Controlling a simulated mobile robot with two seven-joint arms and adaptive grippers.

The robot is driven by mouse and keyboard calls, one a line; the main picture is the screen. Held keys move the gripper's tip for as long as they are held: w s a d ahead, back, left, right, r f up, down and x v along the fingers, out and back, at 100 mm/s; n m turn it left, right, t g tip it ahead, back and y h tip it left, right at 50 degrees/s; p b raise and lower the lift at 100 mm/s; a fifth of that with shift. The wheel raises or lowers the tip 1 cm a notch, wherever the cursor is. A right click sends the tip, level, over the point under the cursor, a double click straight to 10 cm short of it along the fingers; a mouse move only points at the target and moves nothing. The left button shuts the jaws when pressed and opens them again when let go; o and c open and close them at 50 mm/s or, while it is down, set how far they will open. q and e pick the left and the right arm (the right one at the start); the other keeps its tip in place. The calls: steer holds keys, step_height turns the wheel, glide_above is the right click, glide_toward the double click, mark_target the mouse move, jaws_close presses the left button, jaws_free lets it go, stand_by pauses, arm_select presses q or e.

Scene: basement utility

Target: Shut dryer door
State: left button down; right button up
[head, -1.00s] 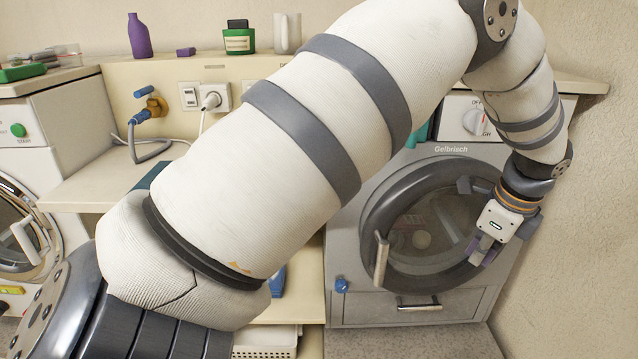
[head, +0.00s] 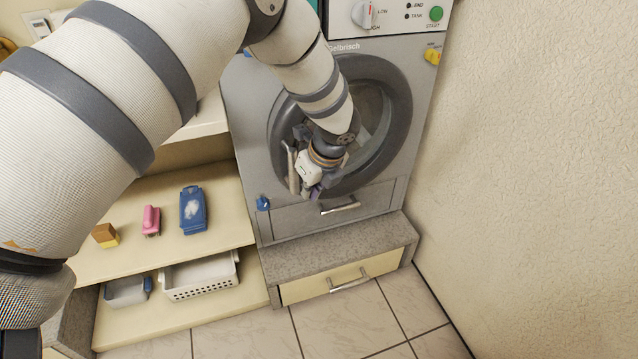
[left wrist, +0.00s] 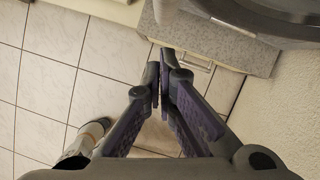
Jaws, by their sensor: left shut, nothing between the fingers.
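The grey dryer (head: 250,150) stands against the right wall in the head view. Its round door (head: 398,105) has a dark grey ring, a glass middle and a pale upright handle (head: 292,168) at its left edge. The door lies at or close to the dryer's front; I cannot tell whether it is latched. My left gripper (head: 316,192) is shut and empty, in front of the lower left of the door, just right of the handle. My left wrist hides part of the glass. In the left wrist view the closed fingertips (left wrist: 162,80) point over the floor. My right gripper is not in view.
The dryer stands on a speckled grey plinth (head: 320,255) with a drawer. Shelves at left hold a blue container (head: 193,212), a pink brush (head: 151,221) and a white basket (head: 200,280). The textured wall (head: 530,150) is close at right. The tiled floor in front is clear.

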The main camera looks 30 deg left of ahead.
arm_select(q)
steer(key=shift+w+a+r, duration=0.1)
steer(key=shift+w+a, duration=0.1)
steer(key=shift+a, duration=0.35)
steer(key=shift+w+a+r, duration=0.1)
steer(key=shift+w+a, duration=0.1)
steer(key=shift+a, duration=0.3)
steer(key=shift+a, duration=0.1)
